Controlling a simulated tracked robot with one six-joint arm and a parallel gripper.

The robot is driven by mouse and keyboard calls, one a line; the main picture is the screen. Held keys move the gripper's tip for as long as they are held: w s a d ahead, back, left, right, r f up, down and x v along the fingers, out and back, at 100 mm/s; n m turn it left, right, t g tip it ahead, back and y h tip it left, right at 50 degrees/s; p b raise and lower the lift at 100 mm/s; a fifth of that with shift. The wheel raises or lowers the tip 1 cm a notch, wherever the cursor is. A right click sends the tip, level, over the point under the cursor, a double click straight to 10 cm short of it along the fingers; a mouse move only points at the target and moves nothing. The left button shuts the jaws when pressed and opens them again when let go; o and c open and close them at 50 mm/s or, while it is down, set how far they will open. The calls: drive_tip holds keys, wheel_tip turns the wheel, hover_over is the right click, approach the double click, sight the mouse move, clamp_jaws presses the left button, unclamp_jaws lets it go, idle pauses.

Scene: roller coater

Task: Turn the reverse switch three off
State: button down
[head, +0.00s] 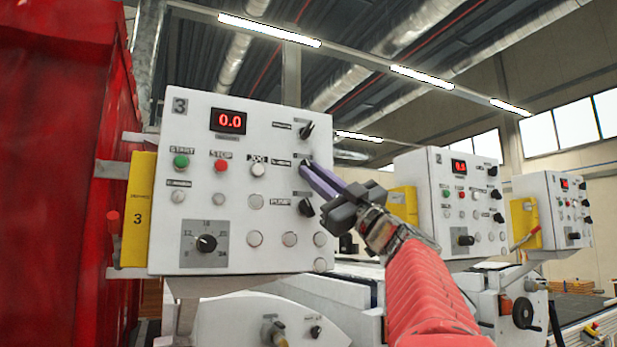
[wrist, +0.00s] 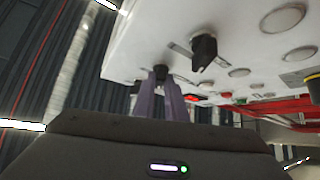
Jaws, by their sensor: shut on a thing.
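Control panel 3 (head: 185,235) is a white box with a red 0.0 display. Three black rotary switches run down its right side. The middle one sits beside a small label that I cannot read for sure; it appears to be the reverse switch. My gripper (head: 309,176) has its purple fingers at that middle switch and hides most of it in the head view. In the wrist view, the fingers (wrist: 161,95) are closed around a black knob (wrist: 160,70), the reverse switch. Its exact angle is hidden.
The upper black switch (head: 307,131) and the lower switch (head: 306,207) are close to my fingers; the lower one also shows in the wrist view (wrist: 204,50). Two similar panels (head: 433,180) (head: 544,200) stand to the right. A red structure (head: 60,150) is at left.

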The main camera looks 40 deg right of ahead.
drive_tip(key=shift+n+g+y, duration=0.3)
drive_tip(key=shift+n+y, duration=0.3)
drive_tip(key=shift+n, duration=0.1)
drive_tip(key=c, duration=1.8)
unclamp_jaws()
drive_tip(key=shift+s, duration=0.1)
drive_tip(key=v, duration=1.3)
drive_tip(key=shift+s+f, duration=0.2)
drive_tip(key=shift+f, duration=0.05)
drive_tip(key=shift+w+d, duration=0.1)
